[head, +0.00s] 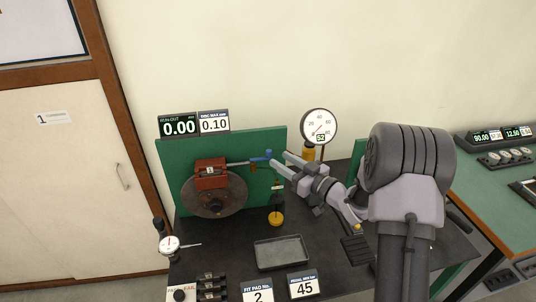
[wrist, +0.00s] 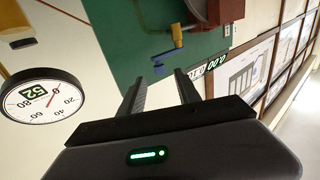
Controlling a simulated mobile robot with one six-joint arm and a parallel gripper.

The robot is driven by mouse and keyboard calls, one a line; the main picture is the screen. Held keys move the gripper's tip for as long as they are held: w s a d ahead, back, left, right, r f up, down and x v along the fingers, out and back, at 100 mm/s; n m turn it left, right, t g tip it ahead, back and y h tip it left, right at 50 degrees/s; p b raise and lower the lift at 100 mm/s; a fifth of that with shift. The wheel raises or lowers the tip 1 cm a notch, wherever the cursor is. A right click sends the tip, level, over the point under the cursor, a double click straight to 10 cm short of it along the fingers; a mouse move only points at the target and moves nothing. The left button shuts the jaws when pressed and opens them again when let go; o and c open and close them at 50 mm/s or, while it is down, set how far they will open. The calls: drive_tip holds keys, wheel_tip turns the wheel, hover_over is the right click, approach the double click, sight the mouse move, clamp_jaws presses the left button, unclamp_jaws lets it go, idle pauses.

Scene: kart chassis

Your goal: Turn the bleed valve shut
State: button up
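The bleed valve shows as a small blue handle (head: 262,157) at the end of a thin pipe from the red-brown caliper (head: 210,170), in front of a green panel. In the wrist view the blue handle (wrist: 158,68) lies just beyond the fingertips, between their lines, with a yellow piece on a grey rod close by. My gripper (head: 286,165) reaches in from the right, close to the blue handle. In the wrist view my gripper (wrist: 158,80) has its two dark fingers apart with nothing between them. Whether a fingertip touches the handle cannot be told.
A round gauge (head: 319,126) reading 52 stands behind the arm. A brake disc (head: 215,197) hangs under the caliper. A yellow ball (head: 277,219) hangs below the valve. A grey tray (head: 281,252) and number cards lie at the table's front.

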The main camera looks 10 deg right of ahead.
sight(271, 153)
drive_tip(key=x, duration=0.6)
drive_tip(key=shift+w+a+b, duration=0.15)
drive_tip(key=shift+w+b, duration=0.15)
clamp_jaws()
